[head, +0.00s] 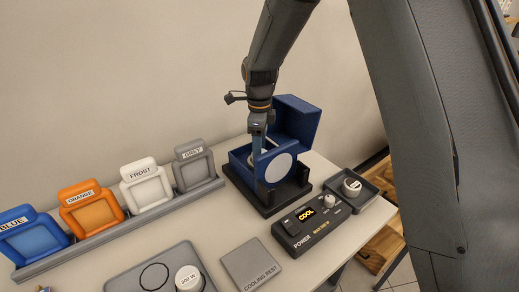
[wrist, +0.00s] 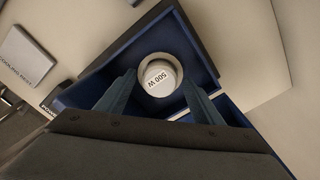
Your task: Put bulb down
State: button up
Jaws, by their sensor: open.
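A white bulb marked 500 W (wrist: 160,77) sits inside the open blue lamp housing (head: 296,125), in a pale round ring in the wrist view. My gripper (wrist: 159,88) is open, with one finger on each side of the bulb; I cannot tell whether they touch it. In the head view my gripper (head: 258,142) reaches down into the housing, and the bulb is mostly hidden. Another white bulb (head: 188,278) lies in the grey tray (head: 128,279) at the front. A further white, bulb-like piece (head: 352,187) is in the small dark tray (head: 368,195) at right.
A cooling rest pad (head: 250,264) lies front centre. A black control box (head: 312,224) shows COOL and has a white knob. Blue, orange, frost and grey filter frames stand in a rack (head: 130,228) at left. The housing's raised lid (head: 298,112) stands close behind my gripper.

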notch_tip(320, 180, up, 12)
jog(key=b, duration=0.3)
jog(key=shift+r+b, duration=0.2)
jog(key=shift+b, duration=0.15)
dwell(0.5)
